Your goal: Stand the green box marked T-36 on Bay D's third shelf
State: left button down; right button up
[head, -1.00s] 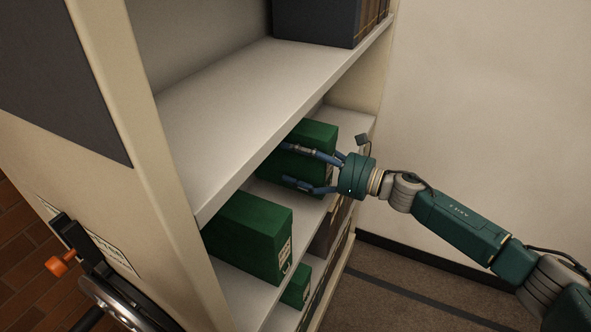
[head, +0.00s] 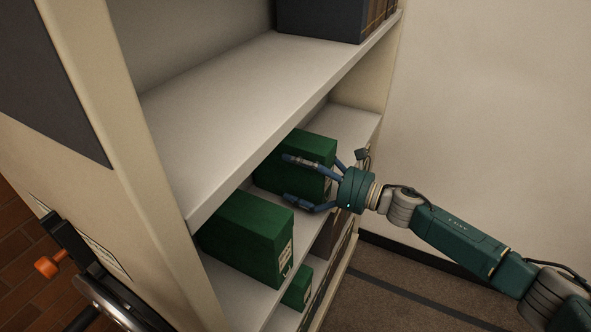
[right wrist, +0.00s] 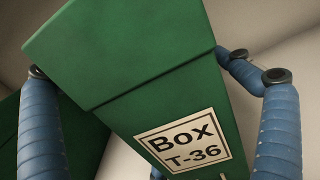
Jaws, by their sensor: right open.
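A green box, T-36 (head: 312,147), stands on the shelf below the large bare one, behind another green box. Its label (right wrist: 185,142) reads "Box T-36" in the right wrist view. My right gripper (head: 290,178) is open at the box's labelled end. Its blue fingers are spread, one at the left and two at the right of the box in the right wrist view (right wrist: 145,68). Whether any finger touches the box I cannot tell. The box's far end is hidden. My left gripper does not show.
A second green box (head: 243,237) stands on the same shelf, nearer. A smaller green box (head: 298,288) sits one level lower. The shelf above (head: 230,110) is mostly bare, with a dark box (head: 318,18) at its far end. A wall (head: 490,110) rises at right.

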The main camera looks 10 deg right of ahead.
aim_at(327, 181)
jog(key=b+v, duration=0.3)
jog(key=v, duration=0.7)
jog(key=shift+s+d+f, duration=0.1)
jog(key=shift+s+d, duration=0.1)
jog(key=shift+d, duration=0.1)
jog(key=shift+s+d, duration=0.35)
jog(key=shift+d, duration=0.1)
